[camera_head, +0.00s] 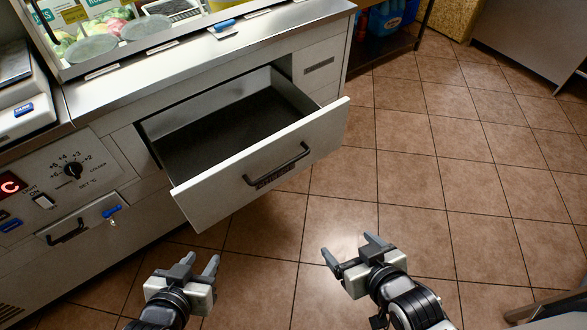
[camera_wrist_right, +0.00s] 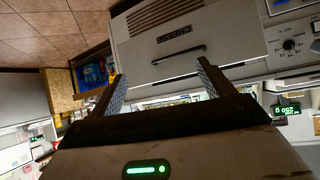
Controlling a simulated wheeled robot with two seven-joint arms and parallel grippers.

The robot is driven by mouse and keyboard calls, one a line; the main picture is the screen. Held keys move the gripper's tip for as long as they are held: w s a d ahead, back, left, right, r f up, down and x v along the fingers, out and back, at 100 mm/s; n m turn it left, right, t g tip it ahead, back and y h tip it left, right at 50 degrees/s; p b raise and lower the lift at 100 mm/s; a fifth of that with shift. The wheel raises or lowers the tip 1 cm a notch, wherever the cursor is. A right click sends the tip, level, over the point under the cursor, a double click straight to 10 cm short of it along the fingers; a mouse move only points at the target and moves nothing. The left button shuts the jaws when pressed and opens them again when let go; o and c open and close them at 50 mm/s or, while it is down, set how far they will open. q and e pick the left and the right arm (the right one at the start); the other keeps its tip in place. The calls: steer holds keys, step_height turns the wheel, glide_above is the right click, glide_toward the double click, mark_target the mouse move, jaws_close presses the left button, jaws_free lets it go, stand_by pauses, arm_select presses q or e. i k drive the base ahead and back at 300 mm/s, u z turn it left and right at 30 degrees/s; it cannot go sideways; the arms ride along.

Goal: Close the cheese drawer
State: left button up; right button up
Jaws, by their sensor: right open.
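The cheese drawer (camera_head: 245,160) is pulled well out of the steel counter, its dark interior bare. Its pale front panel carries a dark bar handle (camera_head: 277,164) with a label below it. My right gripper (camera_head: 350,248) is open and empty, apart from the drawer, in front of and to the right of the handle. In the right wrist view, which looks upside down, a pale panel with a dark handle (camera_wrist_right: 180,55) lies beyond the open fingers (camera_wrist_right: 160,85). My left gripper (camera_head: 200,264) is open and empty, short of the drawer's left front corner.
A control panel with a dial (camera_head: 74,170) and red display is left of the drawer. A lower handle with a blue tag (camera_head: 112,211) is below it. A glass display case (camera_head: 130,30) stands on the counter.

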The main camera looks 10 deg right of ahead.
mark_target(221, 149)
steer(key=z, duration=1)
steer(key=i, duration=0.65)
steer(key=u, duration=1.3)
